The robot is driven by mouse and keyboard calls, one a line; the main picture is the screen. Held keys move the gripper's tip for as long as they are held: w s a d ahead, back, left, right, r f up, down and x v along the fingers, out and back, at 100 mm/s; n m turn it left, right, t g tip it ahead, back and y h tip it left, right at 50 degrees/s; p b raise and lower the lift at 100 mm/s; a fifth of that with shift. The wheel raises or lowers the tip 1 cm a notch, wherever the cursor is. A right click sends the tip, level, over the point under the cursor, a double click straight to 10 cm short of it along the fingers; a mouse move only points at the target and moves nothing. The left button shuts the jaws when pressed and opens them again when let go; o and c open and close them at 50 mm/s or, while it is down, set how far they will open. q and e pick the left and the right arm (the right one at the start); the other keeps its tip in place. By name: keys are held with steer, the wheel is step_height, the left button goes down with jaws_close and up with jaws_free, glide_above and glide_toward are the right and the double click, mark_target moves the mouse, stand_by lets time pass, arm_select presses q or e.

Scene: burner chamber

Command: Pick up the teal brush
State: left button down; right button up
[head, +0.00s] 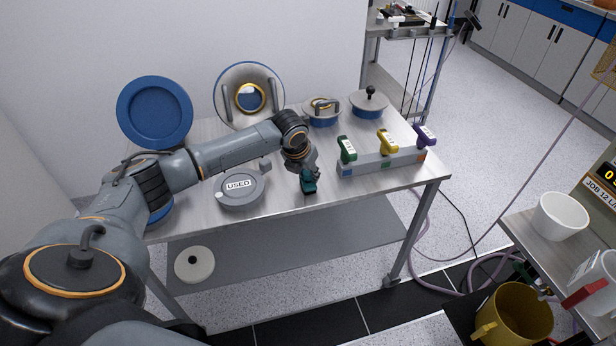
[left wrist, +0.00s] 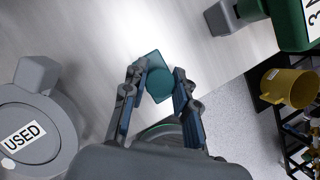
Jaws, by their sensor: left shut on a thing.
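The teal brush (head: 308,184) is at the front edge of the metal table, below my left gripper (head: 305,172). In the left wrist view the teal brush (left wrist: 159,82) sits between the two fingers of my left gripper (left wrist: 160,84), which are shut on it. The gripper hides part of the brush. I cannot tell whether the brush touches the table top. My right gripper is not in view.
A grey "USED" container (head: 240,190) stands left of the gripper. A rack (head: 382,162) with green, yellow and purple handled items stands to the right. Blue-rimmed lids and round pots line the table's back. A yellow bucket (head: 512,315) is at lower right.

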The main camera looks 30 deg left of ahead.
mark_target(308, 173)
arm_select(q)
steer(key=shift+r, duration=0.6)
steer(key=shift+w+b+v, duration=0.25)
steer(key=shift+b+v, duration=0.15)
steer(key=shift+v, duration=0.85)
steer(key=s+d+r, duration=0.2)
steer(key=s+r, duration=0.2)
steer(key=s, duration=0.2)
steer(key=s+d+r+b, duration=0.1)
steer(key=s+d+r, duration=0.1)
steer(key=s+r, duration=0.3)
steer(key=shift+s+d+r, duration=0.25)
steer(key=shift+s+d, duration=0.05)
steer(key=shift+s, duration=0.6)
